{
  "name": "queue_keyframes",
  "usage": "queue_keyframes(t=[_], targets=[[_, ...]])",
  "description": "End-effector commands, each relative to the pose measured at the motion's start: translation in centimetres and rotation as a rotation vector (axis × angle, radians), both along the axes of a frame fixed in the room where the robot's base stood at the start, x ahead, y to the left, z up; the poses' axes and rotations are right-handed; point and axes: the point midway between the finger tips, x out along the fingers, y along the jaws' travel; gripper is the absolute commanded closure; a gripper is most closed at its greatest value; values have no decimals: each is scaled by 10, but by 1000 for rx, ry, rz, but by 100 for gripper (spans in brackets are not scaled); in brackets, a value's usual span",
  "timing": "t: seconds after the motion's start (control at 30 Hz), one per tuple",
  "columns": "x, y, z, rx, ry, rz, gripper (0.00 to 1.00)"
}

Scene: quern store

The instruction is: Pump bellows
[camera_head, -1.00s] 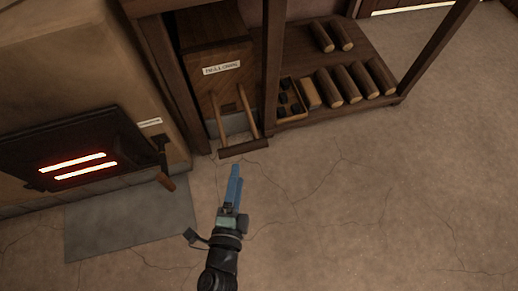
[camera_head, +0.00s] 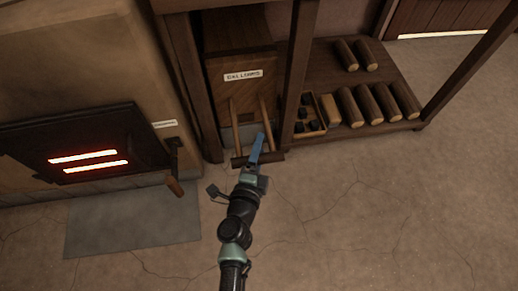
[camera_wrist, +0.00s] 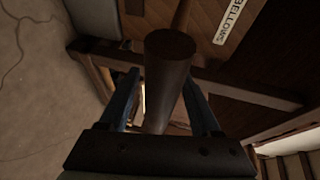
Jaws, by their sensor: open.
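The bellows (camera_head: 240,97) is a wooden box with a white label, standing low in the dark timber frame. Two pale wooden arms slant down from it to a dark round crossbar handle (camera_head: 243,162) near the floor. My gripper (camera_head: 257,143), with blue fingers, is at the right part of this handle and hides some of it. In the wrist view the handle (camera_wrist: 168,75) runs between the two open fingers, its round end facing the camera. The fingers stand on either side of it, and I cannot tell whether they touch it. The bellows label (camera_wrist: 231,18) shows at the top right.
A furnace door (camera_head: 80,146) with two glowing slots is at left, a wooden-handled lever (camera_head: 174,170) beside it. A grey floor plate (camera_head: 130,225) lies in front. A low shelf (camera_head: 395,100) at right holds logs and a box of dark lumps (camera_head: 317,130). Floor at right is clear.

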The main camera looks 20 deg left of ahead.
Motion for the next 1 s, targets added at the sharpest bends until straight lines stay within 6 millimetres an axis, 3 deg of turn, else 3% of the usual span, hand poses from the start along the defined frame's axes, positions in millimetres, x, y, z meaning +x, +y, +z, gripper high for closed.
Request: queue_keyframes(t=[0.23, 0.5, 0.6, 1.0], targets=[[0, 0, 0, 0, 0, 0, 38], [0, 0, 0, 0, 0, 0, 86], [0, 0, 0, 0, 0, 0, 100], [0, 0, 0, 0, 0, 0, 100]])
